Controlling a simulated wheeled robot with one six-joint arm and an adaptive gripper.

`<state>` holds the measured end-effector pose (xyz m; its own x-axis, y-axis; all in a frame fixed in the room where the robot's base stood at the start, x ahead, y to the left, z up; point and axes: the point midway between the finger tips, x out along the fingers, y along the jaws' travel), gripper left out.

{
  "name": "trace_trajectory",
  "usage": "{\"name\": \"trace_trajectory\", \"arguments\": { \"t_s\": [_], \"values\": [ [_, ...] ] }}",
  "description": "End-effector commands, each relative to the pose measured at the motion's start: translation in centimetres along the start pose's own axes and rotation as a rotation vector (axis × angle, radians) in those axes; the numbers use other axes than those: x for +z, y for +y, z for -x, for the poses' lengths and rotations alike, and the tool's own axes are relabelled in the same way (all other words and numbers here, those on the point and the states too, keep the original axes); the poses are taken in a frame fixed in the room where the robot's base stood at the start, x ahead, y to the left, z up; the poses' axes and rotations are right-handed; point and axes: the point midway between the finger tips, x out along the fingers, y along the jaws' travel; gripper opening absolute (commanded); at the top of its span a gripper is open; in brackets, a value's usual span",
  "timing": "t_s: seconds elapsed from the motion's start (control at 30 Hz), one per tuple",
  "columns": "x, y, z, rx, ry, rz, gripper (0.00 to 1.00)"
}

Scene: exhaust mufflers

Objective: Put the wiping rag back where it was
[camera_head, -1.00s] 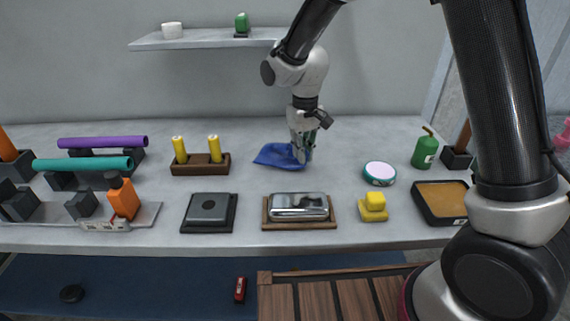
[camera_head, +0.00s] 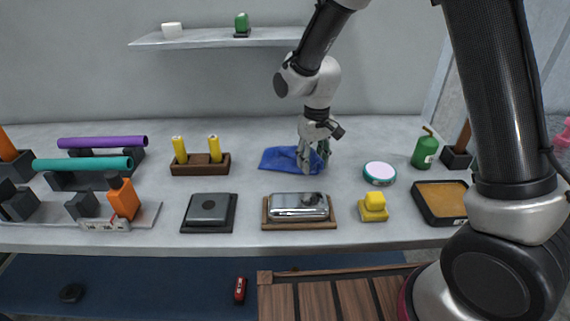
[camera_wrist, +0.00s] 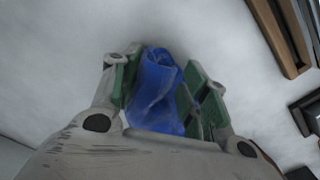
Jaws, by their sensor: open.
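The blue wiping rag (camera_head: 279,158) lies crumpled on the grey bench top, behind the chrome muffler (camera_head: 299,206). My gripper (camera_head: 312,168) points down at the rag's right end, low over the bench. In the wrist view the rag (camera_wrist: 158,92) lies between the two green-padded fingers of my gripper (camera_wrist: 160,90). The fingers are apart, with a gap at least on the right side of the rag. Part of the rag is hidden behind the fingers in the head view.
A wooden holder with two yellow sticks (camera_head: 200,166) stands left of the rag. A round white-and-teal tin (camera_head: 379,173) is to the right, with a yellow block (camera_head: 373,207) in front of it. A green bottle (camera_head: 424,149) stands farther right. A shelf (camera_head: 200,41) hangs above.

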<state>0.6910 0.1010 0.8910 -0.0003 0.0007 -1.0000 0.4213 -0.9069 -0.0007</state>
Motion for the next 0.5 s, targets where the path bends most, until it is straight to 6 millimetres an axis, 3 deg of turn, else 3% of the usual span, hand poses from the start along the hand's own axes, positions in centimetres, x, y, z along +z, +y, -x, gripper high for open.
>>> {"name": "trace_trajectory", "arguments": {
  "t_s": [0.17, 0.5],
  "values": [
    [0.0, 0.1, 0.2, 0.0, 0.001, 0.0, 0.45],
    [0.8, 0.9, 3.0, 0.0, 0.002, -0.001, 0.45]
  ]
}}
